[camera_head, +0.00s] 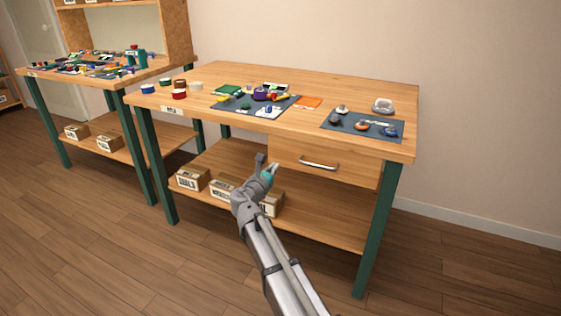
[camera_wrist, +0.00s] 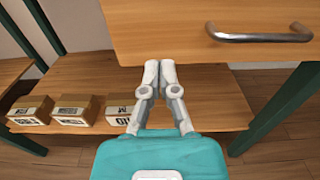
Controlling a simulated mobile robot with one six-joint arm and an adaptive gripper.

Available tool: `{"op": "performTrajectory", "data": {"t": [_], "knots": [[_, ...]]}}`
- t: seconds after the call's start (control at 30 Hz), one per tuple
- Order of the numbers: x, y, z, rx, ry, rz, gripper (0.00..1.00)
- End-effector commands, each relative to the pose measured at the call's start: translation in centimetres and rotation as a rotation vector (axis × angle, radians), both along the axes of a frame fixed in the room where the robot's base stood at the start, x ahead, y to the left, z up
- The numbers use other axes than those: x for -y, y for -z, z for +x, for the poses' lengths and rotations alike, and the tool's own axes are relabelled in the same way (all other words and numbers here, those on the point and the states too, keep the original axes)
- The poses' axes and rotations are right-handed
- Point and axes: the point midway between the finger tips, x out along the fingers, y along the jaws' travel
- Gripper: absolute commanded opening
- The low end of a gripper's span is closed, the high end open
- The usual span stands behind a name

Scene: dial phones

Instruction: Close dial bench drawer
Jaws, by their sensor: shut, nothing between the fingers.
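The bench drawer (camera_head: 345,165) is a wooden front under the right half of the bench top. Its front also fills the upper right of the wrist view (camera_wrist: 160,32). A metal bar handle (camera_head: 319,164) is fixed on it and shows at the top right of the wrist view (camera_wrist: 259,36). I cannot tell how far the drawer stands out from the bench. My gripper (camera_head: 273,167) is shut and empty, at the drawer's lower left. In the wrist view its fingertips (camera_wrist: 159,66) are together near the drawer's lower edge, left of the handle; contact cannot be told.
The bench top (camera_head: 330,90) holds dark mats with phone parts and tape rolls. Several labelled boxes (camera_head: 192,178) sit on the lower shelf (camera_head: 320,208). A green leg (camera_head: 377,232) stands at the right. Another bench (camera_head: 45,80) is at left. Floor in front is clear.

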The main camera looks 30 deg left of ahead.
Motion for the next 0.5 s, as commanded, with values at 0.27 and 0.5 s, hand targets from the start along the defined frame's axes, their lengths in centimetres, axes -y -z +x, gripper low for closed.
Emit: {"op": "performTrajectory", "data": {"t": [0.27, 0.5], "knots": [[0.8, 0.0, -4.4, -0.001, 0.001, 0.001, 0.0], [1.0, 0.0, -5.9, -0.001, 0.004, 0.001, 0.0]]}}
